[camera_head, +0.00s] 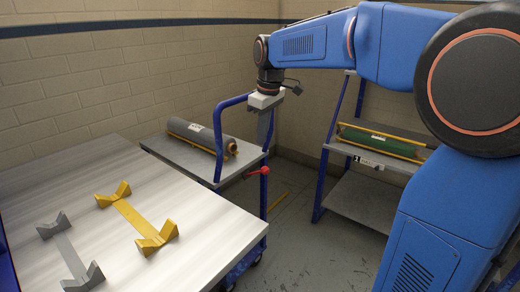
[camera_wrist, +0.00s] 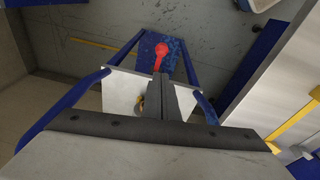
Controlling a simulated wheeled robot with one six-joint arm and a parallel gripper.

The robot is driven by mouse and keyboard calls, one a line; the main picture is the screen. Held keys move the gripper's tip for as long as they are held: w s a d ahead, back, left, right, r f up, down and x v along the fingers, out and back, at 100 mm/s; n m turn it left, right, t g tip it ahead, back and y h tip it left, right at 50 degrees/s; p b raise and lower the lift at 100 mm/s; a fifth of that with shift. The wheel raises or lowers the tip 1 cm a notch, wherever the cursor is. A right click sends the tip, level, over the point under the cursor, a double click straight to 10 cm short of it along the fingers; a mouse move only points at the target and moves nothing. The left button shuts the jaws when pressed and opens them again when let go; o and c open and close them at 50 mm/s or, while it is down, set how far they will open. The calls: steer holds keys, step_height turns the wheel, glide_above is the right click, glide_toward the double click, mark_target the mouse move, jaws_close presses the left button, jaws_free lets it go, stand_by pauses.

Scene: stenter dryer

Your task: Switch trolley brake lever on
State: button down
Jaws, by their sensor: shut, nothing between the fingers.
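The trolley brake lever (camera_head: 258,171) is red with a round knob, mounted on the blue post at the trolley's near right corner. Its red knob (camera_wrist: 162,48) also shows in the wrist view, just beyond my fingertips. The trolley (camera_head: 180,150) has a grey top and a blue tube handle. My gripper (camera_head: 265,143) points down above the lever, beside the handle. Its fingers (camera_wrist: 161,78) are shut together and hold nothing. In the head view a gap shows between fingertips and lever; in the wrist view the tips partly overlap the lever's arm.
A grey roller (camera_head: 200,137) lies on the trolley. A table (camera_head: 215,215) with yellow (camera_head: 135,220) and grey (camera_head: 68,255) cradles fills the near left. A blue-framed shelf (camera_head: 365,205) with a green roller (camera_head: 380,142) stands right. Open floor lies between trolley and shelf.

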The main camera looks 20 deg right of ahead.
mark_target(268, 172)
steer(key=f, duration=0.3)
steer(key=w+f, duration=0.1)
steer(key=f, duration=0.5)
steer(key=shift+w+a+f, duration=0.15)
steer(key=shift+a, duration=0.2)
steer(key=shift+s+d+f+t+y, duration=0.7)
steer(key=shift+s+f+t+y, duration=0.25)
steer(key=shift+t, duration=0.15)
steer(key=shift+s+d+f, duration=0.2)
steer(key=shift+s+f, duration=0.1)
steer(key=shift+f, duration=0.15)
steer(key=shift+s+d+f, duration=0.2)
steer(key=shift+s+f, duration=0.05)
steer(key=shift+f, duration=0.2)
step_height(268, 172, down, 8)
steer(key=s, duration=0.1)
steer(key=shift+s+d, duration=0.15)
steer(key=shift+d, duration=0.25)
